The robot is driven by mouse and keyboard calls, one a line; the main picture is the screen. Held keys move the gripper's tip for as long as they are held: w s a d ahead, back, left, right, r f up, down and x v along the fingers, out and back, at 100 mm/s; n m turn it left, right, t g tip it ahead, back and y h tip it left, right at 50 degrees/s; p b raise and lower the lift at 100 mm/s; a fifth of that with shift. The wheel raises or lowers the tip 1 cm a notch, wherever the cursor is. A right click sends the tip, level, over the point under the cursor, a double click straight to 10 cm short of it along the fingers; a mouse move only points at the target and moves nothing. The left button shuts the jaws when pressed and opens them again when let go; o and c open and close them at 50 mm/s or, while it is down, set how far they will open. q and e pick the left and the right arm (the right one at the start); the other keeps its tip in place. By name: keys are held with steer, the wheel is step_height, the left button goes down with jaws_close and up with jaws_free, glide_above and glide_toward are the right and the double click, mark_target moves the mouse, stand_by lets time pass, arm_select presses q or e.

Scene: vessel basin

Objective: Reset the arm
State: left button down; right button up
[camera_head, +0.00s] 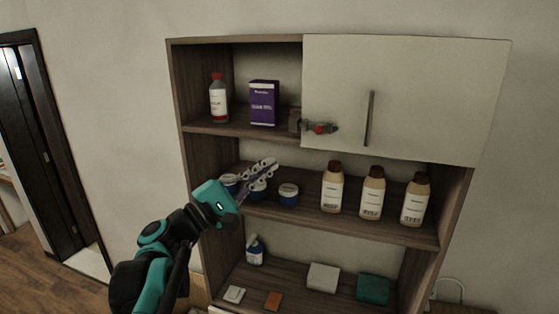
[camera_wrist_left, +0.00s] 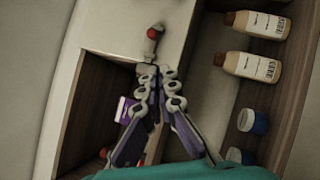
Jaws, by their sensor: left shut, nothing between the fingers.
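My left gripper (camera_head: 268,165) reaches up from the lower left in the head view, in front of the middle shelf and the small blue jars. Its fingers are together and hold nothing. In the left wrist view the fingertips (camera_wrist_left: 158,76) lie close together in front of the cabinet, below a grey fitting with a red part (camera_wrist_left: 152,40) at the edge of the white door. That fitting (camera_head: 319,128) also shows in the head view, above and right of the gripper and apart from it. My right gripper is in neither view.
A wooden shelf unit (camera_head: 177,85) has a closed white door (camera_head: 430,95) with a vertical handle (camera_head: 370,118). A red-capped bottle (camera_head: 219,100) and a purple box (camera_head: 264,103) stand in the open top compartment. Brown-capped bottles (camera_head: 332,188) stand right of the blue jars (camera_head: 288,194).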

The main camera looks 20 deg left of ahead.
arm_select(q)
steer(key=s+d+f+m+g+y+b, duration=0.1)
steer(key=s+d+f+m+g+b, duration=0.2)
steer(key=f, duration=0.8)
steer(key=s+d+f+m+g+y+b, duration=0.1)
steer(key=s+d+f+g+b, duration=0.3)
steer(key=f, duration=0.6)
steer(key=s+d+f+m+y+b, duration=0.1)
steer(key=d+f+m+b, duration=0.15)
steer(key=f+b, duration=0.6)
steer(key=s+a+f+m+g+y+b, duration=0.1)
steer(key=s+a+f+m+y+b, duration=0.1)
steer(key=f, duration=0.9)
steer(key=s+a+f+m+g+y+b, duration=0.1)
steer(key=s+a+f+m+y+b, duration=0.2)
steer(key=f, duration=0.8)
steer(key=s+a+f+m+g+y+b, duration=0.1)
steer(key=s+a+f+m+y+b, duration=0.2)
steer(key=f, duration=0.9)
steer(key=s+y+b, duration=0.1)
steer(key=s+b, duration=0.1)
steer(key=b, duration=0.1)
steer(key=shift+s, duration=0.25)
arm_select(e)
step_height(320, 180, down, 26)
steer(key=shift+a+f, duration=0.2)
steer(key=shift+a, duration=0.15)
arm_select(q)
steer(key=shift+m, duration=0.25)
steer(key=shift+f, duration=0.1)
